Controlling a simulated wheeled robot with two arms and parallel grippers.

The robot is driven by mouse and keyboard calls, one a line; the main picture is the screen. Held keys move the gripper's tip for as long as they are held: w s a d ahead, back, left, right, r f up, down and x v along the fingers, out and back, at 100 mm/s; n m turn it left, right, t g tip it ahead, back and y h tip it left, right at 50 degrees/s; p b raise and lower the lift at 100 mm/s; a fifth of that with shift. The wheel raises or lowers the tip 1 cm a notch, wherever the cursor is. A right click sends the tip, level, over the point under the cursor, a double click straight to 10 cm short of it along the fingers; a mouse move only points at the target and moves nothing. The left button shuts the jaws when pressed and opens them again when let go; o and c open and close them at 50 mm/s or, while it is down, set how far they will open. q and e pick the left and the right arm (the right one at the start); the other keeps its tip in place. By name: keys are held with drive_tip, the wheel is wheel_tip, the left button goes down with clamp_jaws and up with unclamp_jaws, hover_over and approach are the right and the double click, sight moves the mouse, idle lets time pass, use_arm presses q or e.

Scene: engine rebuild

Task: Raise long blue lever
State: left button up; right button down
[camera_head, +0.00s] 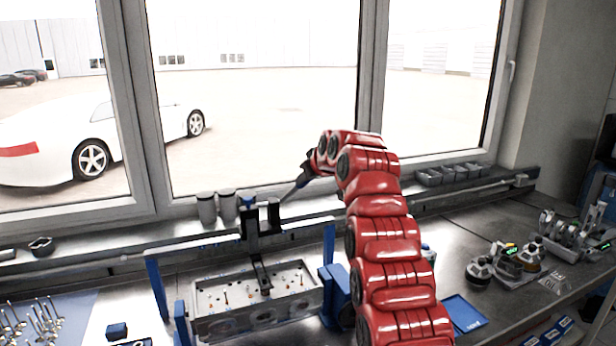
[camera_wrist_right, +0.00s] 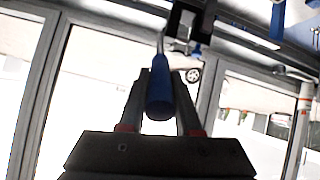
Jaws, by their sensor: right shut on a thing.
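The long blue lever (camera_wrist_right: 159,97) has a blue grip on a thin metal rod. In the right wrist view its grip lies between the fingers of my right gripper (camera_wrist_right: 162,76), which is shut on it. In the head view the lever's rod (camera_head: 290,192) slants up and right from the black clamp head (camera_head: 262,217) of the fixture. My right gripper (camera_head: 308,170) is at its upper end, in front of the window, and the grip is mostly hidden there. My left gripper is not in view.
Below the clamp head, a metal cylinder head (camera_head: 215,297) lies in the blue-posted fixture. Grey cups (camera_head: 207,208) stand on the sill. Valves (camera_head: 42,318) lie at left, and pistons (camera_head: 482,268) and other engine parts at right. A blue tray (camera_head: 463,312) lies right of my arm.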

drive_tip(key=shift+f, duration=0.2)
idle(0.3)
drive_tip(key=c, duration=0.6)
unclamp_jaws()
drive_tip(key=shift+r, duration=0.2)
drive_tip(key=shift+s+d+r+b, duration=0.1)
drive_tip(key=shift+s+b, duration=0.1)
drive_tip(key=shift+b, duration=0.1)
drive_tip(key=b+v, duration=0.2)
drive_tip(key=v, duration=1.4)
drive_tip(key=shift+r+b, duration=0.3)
drive_tip(key=shift+b, duration=0.05)
drive_tip(key=shift+s, duration=0.3)
